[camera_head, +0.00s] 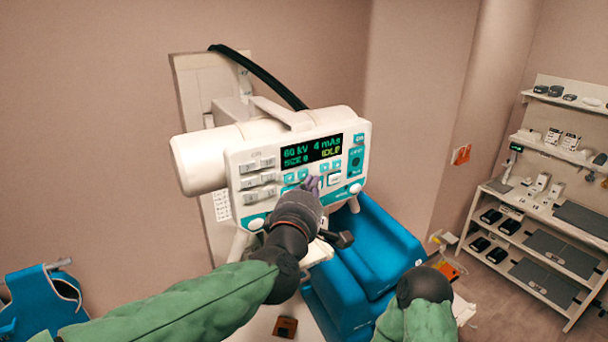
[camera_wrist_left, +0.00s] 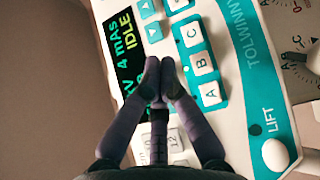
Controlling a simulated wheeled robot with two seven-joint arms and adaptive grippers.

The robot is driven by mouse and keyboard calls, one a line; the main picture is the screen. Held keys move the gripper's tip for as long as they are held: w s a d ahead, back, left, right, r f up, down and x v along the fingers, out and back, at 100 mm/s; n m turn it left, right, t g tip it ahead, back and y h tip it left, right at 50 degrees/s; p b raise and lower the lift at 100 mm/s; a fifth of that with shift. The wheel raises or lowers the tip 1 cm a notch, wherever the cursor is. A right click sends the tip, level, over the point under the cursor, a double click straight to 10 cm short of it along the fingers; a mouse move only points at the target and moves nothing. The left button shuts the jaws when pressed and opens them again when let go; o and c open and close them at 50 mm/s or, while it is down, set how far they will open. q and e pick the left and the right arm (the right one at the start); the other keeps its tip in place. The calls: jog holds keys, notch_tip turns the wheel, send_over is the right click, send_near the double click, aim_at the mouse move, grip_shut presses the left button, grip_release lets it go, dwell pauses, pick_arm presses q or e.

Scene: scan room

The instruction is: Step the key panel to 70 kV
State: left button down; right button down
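The key panel (camera_head: 300,165) is the white and teal front of an X-ray unit. Its dark display (camera_head: 311,151) reads 60 kV, 4 mAs, a size line and IDLE. My left gripper (camera_head: 312,184) is in front of the panel below the display, hiding some keys. In the left wrist view its two fingertips (camera_wrist_left: 158,84) are together with nothing between them, over the keys beside the display (camera_wrist_left: 130,50). I cannot tell whether they touch a key. Keys A, B and C (camera_wrist_left: 202,64) and small arrow keys (camera_wrist_left: 150,20) show there. My right gripper is not visible.
A blue padded chair (camera_head: 385,245) stands under the unit. A blue apron (camera_head: 40,300) hangs at lower left. Shelves (camera_head: 550,195) with small devices and dark plates stand at right. A LIFT button (camera_wrist_left: 275,153) sits at the panel's edge.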

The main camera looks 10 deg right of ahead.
pick_arm(q)
jog(key=shift+w, duration=0.2)
jog(key=shift+w+a, duration=0.15)
jog(key=shift+w, duration=0.1)
jog(key=shift+w+a+b, duration=0.1)
jog(key=shift+w+b, duration=0.2)
jog(key=shift+b, duration=0.1)
dwell(0.7)
dwell(0.4)
jog(key=shift+s+d, duration=0.25)
jog(key=shift+s, duration=0.5)
jog(key=shift+s+d+p, duration=0.2)
jog(key=shift+s+d, duration=0.1)
jog(key=shift+s, duration=0.5)
jog(key=shift+s+d+p, duration=0.25)
jog(key=shift+s, duration=0.5)
jog(key=shift+s+d+p, duration=0.2)
jog(key=shift+s+d, duration=0.1)
jog(key=shift+s, duration=0.5)
